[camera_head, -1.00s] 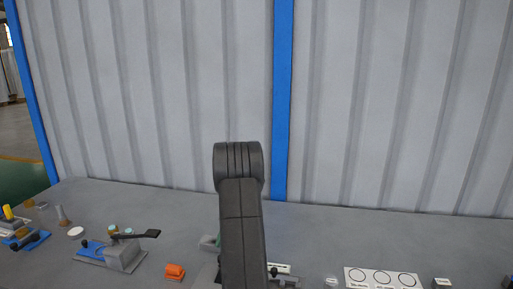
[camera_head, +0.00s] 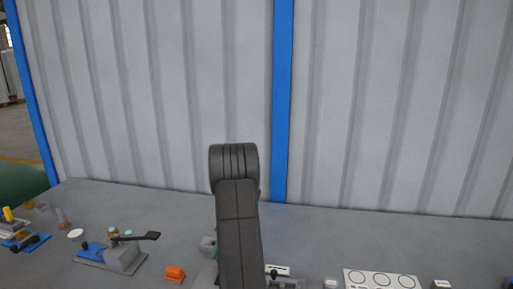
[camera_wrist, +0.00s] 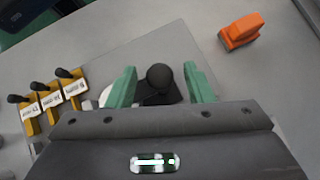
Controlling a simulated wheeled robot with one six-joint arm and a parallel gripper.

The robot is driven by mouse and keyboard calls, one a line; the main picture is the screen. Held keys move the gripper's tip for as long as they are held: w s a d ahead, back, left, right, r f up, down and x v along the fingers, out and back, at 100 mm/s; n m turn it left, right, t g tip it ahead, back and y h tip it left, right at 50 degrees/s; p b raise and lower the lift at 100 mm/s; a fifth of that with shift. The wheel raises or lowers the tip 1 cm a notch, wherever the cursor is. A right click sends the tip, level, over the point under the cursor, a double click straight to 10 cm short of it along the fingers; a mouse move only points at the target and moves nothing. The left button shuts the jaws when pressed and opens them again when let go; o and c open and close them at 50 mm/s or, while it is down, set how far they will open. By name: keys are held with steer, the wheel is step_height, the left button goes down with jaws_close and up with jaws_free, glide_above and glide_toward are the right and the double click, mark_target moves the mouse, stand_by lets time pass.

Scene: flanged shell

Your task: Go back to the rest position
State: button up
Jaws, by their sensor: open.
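My gripper (camera_wrist: 158,90) shows in the wrist view with two green fingers standing apart. It is open. A black round knob (camera_wrist: 159,76) on a dark base shows between the fingers, beyond them; I cannot tell how far below it is. No held thing shows between the fingers. In the head view my dark arm rises in the middle and hides most of the gripper and the table behind it.
An orange block (camera_head: 175,273) lies on the grey table, also in the wrist view (camera_wrist: 241,31). A lever fixture (camera_head: 121,256) stands to the left. A white panel with circles (camera_head: 382,279) lies right. Yellow toggle clamps (camera_wrist: 48,97) stand left in the wrist view. A ribbed wall (camera_head: 400,110) closes the back.

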steer(key=p+v, duration=0.2)
steer(key=v, duration=1.1)
steer(key=b+x, duration=0.1)
steer(key=x, duration=1.3)
steer(key=shift+s+a+f, duration=0.15)
steer(key=shift+s+f, duration=0.05)
steer(key=shift+s, duration=0.1)
steer(key=shift+w+f+m+t+y+b, duration=0.15)
steer(key=shift+m+t+y+b, duration=0.3)
steer(key=shift+m, duration=0.25)
steer(key=m+t+y, duration=0.1)
steer(key=m, duration=0.2)
steer(key=shift+t+y+b, duration=0.25)
steer(key=shift+b, duration=0.1)
steer(key=m+t+y+b, duration=0.1)
steer(key=m+t, duration=0.1)
steer(key=m, duration=0.1)
steer(key=shift+m+t, duration=0.3)
steer(key=m+t+b, duration=0.2)
steer(key=m+t, duration=0.1)
steer(key=m, duration=0.1)
steer(key=shift+y, duration=0.3)
steer(key=m+t+h+b, duration=0.1)
steer(key=m+t, duration=0.2)
steer(key=m, duration=0.1)
steer(key=shift+m+t, duration=0.3)
steer(key=shift+m, duration=0.1)
steer(key=shift+r, duration=0.2)
